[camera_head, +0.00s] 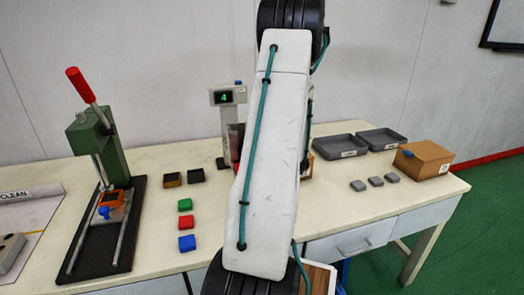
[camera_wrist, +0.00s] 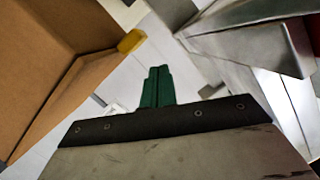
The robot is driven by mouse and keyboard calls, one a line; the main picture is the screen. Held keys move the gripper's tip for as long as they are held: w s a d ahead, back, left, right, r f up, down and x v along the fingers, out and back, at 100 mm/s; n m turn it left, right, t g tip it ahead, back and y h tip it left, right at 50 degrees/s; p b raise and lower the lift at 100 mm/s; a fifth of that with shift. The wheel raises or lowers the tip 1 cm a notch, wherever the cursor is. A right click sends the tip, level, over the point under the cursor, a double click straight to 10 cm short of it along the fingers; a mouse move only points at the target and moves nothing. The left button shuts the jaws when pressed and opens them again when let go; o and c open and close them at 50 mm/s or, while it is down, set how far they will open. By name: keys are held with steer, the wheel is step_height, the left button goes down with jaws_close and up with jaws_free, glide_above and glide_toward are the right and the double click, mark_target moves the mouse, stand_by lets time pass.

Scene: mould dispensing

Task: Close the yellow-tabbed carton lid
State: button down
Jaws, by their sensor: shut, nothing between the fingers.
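The yellow tab (camera_wrist: 130,41) sits at the edge of a brown cardboard carton panel (camera_wrist: 60,45), which fills the left of the wrist view. The panel looks tilted; I cannot tell how far the lid is open. My gripper (camera_wrist: 157,72) shows its green fingers shut together and empty, to the right of and below the tab in the picture, with no visible contact. In the head view my arm hides my gripper and most of what is behind it. A small brown piece (camera_head: 306,165) shows just right of the arm; I cannot tell whether it is this carton.
Grey metal surfaces (camera_wrist: 245,45) are close on the right of the wrist view. A closed-looking carton with a blue tab (camera_head: 425,160), grey trays (camera_head: 341,153) and several small blocks stand on the table (camera_head: 350,215). A green press (camera_head: 97,150) and a display (camera_head: 228,97) stand further left.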

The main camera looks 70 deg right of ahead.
steer(key=s+a+r, duration=0.6)
steer(key=a, duration=0.1)
steer(key=shift+s+a, duration=0.15)
steer(key=shift+a, duration=0.05)
steer(key=shift+r, duration=0.1)
